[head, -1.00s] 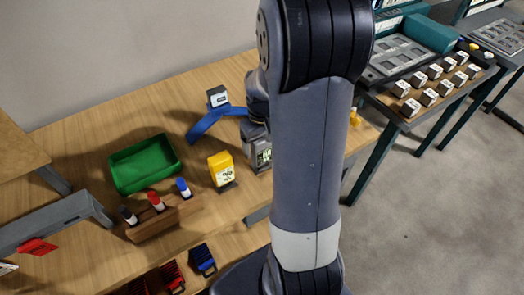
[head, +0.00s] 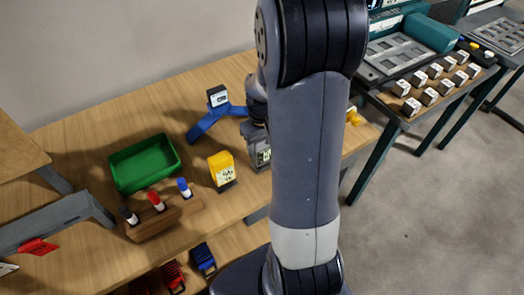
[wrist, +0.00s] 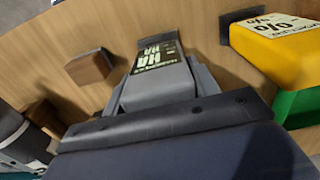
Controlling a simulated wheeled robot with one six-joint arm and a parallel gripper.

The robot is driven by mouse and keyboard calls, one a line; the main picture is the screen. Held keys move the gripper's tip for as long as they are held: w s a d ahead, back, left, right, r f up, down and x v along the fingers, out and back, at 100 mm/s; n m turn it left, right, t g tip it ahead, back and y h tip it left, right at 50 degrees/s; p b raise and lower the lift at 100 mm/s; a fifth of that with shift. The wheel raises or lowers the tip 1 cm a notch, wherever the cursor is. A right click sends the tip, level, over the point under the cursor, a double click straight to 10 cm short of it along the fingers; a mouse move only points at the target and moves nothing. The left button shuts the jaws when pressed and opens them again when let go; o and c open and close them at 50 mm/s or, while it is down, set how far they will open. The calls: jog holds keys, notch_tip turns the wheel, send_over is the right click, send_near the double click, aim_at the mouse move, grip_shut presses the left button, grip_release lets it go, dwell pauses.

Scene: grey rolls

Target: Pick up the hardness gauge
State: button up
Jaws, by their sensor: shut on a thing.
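The hardness gauge is a grey device with a dark label reading "HA" in pale letters. In the head view the gauge (head: 262,158) is on the right part of the wooden bench, partly hidden behind my arm. In the wrist view the gauge (wrist: 158,62) is right in front of my gripper (wrist: 165,88), which is shut on its grey body. In the head view my gripper (head: 256,122) is above the gauge and mostly hidden by my arm. I cannot tell whether the gauge touches the bench.
A yellow device (head: 221,166) stands close left of the gauge. A blue stand (head: 208,125) with a small grey box is behind. A green tray (head: 145,164) and a wooden rack (head: 163,220) of small bottles lie further left. A side table at right holds several labelled blocks (head: 436,71).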

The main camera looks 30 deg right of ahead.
jog(key=shift+c, duration=0.4)
notch_tip(320, 180, up, 10)
jog(key=shift+r, duration=0.1)
jog(key=o, duration=0.6)
jog(key=c, duration=0.4)
notch_tip(320, 180, up, 3)
jog(key=p, duration=0.2)
jog(key=shift+p, duration=0.4)
jog(key=shift+c, duration=0.2)
